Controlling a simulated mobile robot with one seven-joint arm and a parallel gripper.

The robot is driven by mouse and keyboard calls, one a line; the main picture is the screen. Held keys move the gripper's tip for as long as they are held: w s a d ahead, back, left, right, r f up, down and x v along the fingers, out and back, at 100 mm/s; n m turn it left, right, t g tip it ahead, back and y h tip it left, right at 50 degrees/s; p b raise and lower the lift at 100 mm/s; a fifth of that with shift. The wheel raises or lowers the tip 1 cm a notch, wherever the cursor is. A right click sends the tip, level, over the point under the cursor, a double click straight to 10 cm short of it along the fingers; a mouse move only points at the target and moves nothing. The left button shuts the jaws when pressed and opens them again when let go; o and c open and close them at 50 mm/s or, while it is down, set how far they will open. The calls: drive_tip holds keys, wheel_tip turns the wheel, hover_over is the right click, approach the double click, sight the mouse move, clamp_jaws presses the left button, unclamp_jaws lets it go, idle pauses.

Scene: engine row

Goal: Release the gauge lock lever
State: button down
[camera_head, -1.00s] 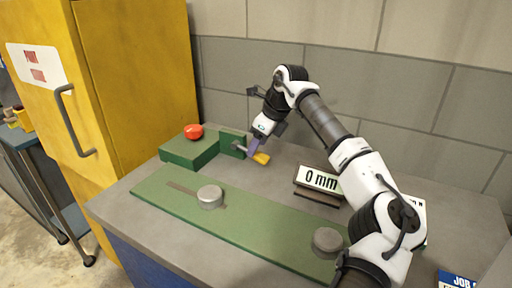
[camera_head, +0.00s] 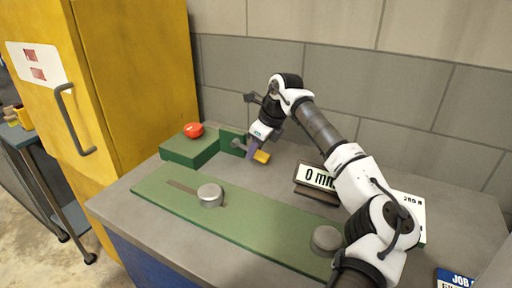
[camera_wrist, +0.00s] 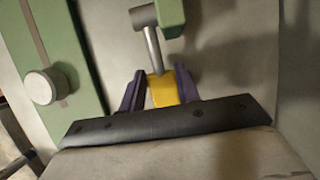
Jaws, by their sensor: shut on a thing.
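The gauge lock lever has a yellow grip (camera_head: 261,157) on a metal rod that comes from a small green block (camera_head: 232,143) at the back of the bench. In the wrist view the yellow grip (camera_wrist: 163,92) stands between my two purple fingers, with the metal rod (camera_wrist: 154,50) running up to a round pivot beside the green block (camera_wrist: 170,15). My gripper (camera_head: 253,152) is shut on the yellow grip; it also shows in the wrist view (camera_wrist: 160,90). In the head view my finger hides part of the lever.
A red button (camera_head: 193,130) sits on a green box at the back left. A yellow cabinet (camera_head: 140,80) stands left.

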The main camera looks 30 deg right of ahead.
sight(244, 145)
drive_tip(key=shift+w+r, duration=0.15)
drive_tip(key=shift+r, duration=0.55)
idle(0.4)
drive_tip(key=shift+w+a+r+p, duration=0.15)
drive_tip(key=shift+r+p, duration=0.3)
drive_tip(key=shift+r, duration=0.1)
drive_tip(key=shift+w+a+r+p, duration=0.1)
drive_tip(key=shift+w+r+p, duration=0.05)
drive_tip(key=shift+r+p, duration=0.3)
drive_tip(key=shift+w+a+r+p, duration=0.4)
drive_tip(key=shift+w+r+p, duration=0.1)
drive_tip(key=shift+r, duration=0.25)
drive_tip(key=c, duration=1.8)
unclamp_jaws()
drive_tip(key=shift+w+f, duration=0.1)
drive_tip(key=shift+f, duration=0.1)
drive_tip(key=o, duration=0.8)
drive_tip(key=shift+d, duration=0.1)
drive_tip(key=shift+f, duration=0.1)
drive_tip(key=shift+s, duration=0.2)
drive_tip(key=b+v, duration=0.1)
drive_tip(key=v, duration=1.2)
drive_tip(key=shift+r+b, duration=0.3)
drive_tip(key=shift+r, duration=0.05)
drive_tip(key=shift+s+d, duration=0.15)
